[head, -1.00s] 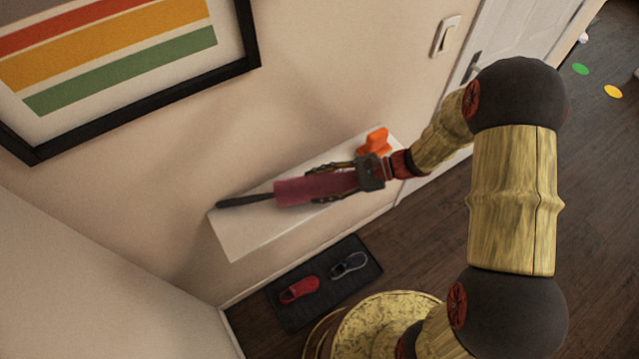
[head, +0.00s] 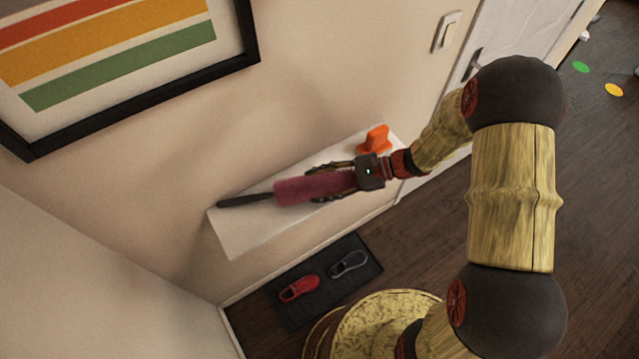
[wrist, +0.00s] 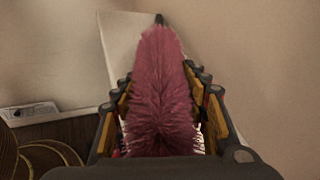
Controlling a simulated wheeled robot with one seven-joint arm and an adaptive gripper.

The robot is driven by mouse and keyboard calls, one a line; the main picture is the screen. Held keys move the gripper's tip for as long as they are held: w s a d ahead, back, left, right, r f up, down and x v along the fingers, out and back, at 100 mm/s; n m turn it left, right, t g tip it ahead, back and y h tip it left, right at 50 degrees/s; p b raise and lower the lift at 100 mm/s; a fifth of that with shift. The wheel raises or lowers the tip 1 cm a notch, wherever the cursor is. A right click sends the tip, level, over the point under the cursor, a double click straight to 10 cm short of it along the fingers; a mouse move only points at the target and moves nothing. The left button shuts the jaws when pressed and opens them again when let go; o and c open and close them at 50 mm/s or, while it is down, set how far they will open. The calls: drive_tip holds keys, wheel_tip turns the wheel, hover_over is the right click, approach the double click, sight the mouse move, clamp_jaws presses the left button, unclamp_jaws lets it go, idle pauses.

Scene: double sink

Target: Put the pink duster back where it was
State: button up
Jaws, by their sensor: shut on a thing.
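The pink duster (head: 302,188) has a fluffy pink head and a dark handle (head: 245,200) that points left. My gripper (head: 325,182) is shut on the fluffy head, near the end away from the handle. The duster lies lengthwise over the white wall shelf (head: 240,238); I cannot tell whether it touches the shelf. In the wrist view the pink head (wrist: 160,95) fills the space between my fingers, and the handle tip shows at the top against the white shelf (wrist: 118,40).
An orange object (head: 374,140) stands on the shelf's right end, close to my gripper. Below, a dark mat (head: 325,308) holds a red shoe (head: 299,288) and a dark shoe (head: 349,263). A framed striped picture (head: 125,60) hangs above. A white door (head: 510,45) is at the right.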

drive_tip(key=o, duration=1.4)
drive_tip(key=shift+c, duration=0.2)
drive_tip(key=shift+d, duration=0.1)
drive_tip(key=v, duration=1.1)
drive_tip(key=shift+d+r, duration=0.2)
drive_tip(key=shift+d, duration=0.15)
drive_tip(key=s+d+r+n+t+h+b, duration=0.1)
drive_tip(key=s+d+r+n+t+h, duration=0.1)
drive_tip(key=s+r+n+h, duration=0.2)
drive_tip(key=s+d+r+n+t+h+b, duration=0.1)
drive_tip(key=s+d+r+n+t+h, duration=0.1)
drive_tip(key=s+r+n+h, duration=0.3)
drive_tip(key=s+d+r+n+t+h+b, duration=0.1)
drive_tip(key=s+d+r+n+t+h, duration=0.1)
drive_tip(key=s+r, duration=0.5)
drive_tip(key=shift+s+d+r+n+h, duration=0.1)
drive_tip(key=shift+d+r+n+h, duration=0.25)
drive_tip(key=shift+n+h, duration=0.35)
drive_tip(key=shift+d+r+n+h, duration=0.2)
drive_tip(key=shift+r+n+h, duration=0.3)
drive_tip(key=shift+n+h, duration=0.15)
